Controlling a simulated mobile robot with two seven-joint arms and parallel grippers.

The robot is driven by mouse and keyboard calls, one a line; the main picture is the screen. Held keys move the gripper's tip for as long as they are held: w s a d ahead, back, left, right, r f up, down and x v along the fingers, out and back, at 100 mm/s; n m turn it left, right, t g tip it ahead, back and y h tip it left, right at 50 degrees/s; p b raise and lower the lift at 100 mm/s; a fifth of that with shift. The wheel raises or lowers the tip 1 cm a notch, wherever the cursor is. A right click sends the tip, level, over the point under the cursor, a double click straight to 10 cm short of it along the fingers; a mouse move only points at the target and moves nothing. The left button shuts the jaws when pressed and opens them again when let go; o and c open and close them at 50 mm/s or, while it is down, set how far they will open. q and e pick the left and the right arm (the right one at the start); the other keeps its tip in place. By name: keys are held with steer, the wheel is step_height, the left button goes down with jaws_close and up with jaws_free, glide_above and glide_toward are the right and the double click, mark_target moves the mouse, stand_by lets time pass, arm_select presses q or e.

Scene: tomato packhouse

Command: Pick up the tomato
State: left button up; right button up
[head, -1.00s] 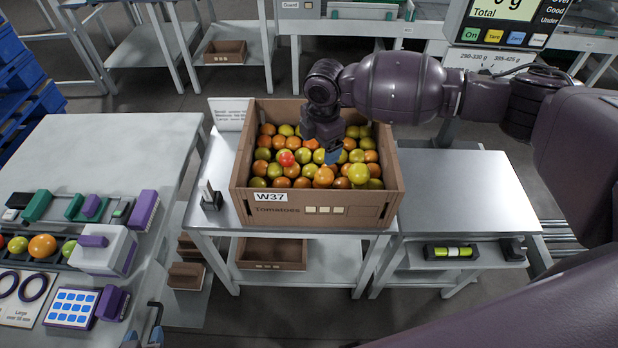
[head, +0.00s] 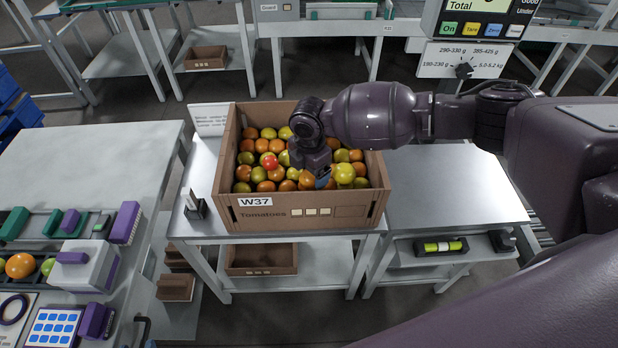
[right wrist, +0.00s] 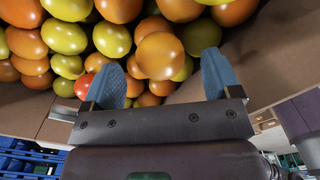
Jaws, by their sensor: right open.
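Many orange, yellow-green and a few red tomatoes fill a brown crate (head: 290,216) labelled W37. My right gripper (head: 322,179) is over the crate's front right part, pointing down among the tomatoes, and hides some of them. In the right wrist view its two blue fingers stand wide apart with the gripper (right wrist: 162,76) open. An orange tomato (right wrist: 160,55) lies between and just beyond the fingertips; I cannot tell whether they touch it. A yellow-green tomato (head: 344,172) sits just right of the gripper. A red tomato (head: 269,161) lies left of it. My left gripper is out of view.
The crate stands on a metal table; its walls surround the gripper. Bare table (head: 450,185) is free to the right. A scale display (head: 480,28) stands behind right. A sorting bench (head: 95,165) with devices is at the left. An empty crate (head: 262,257) is on the lower shelf.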

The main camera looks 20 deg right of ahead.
step_height(320, 180, down, 3)
steer(key=shift+r, duration=0.15)
steer(key=shift+r, duration=0.1)
steer(key=c, duration=0.8)
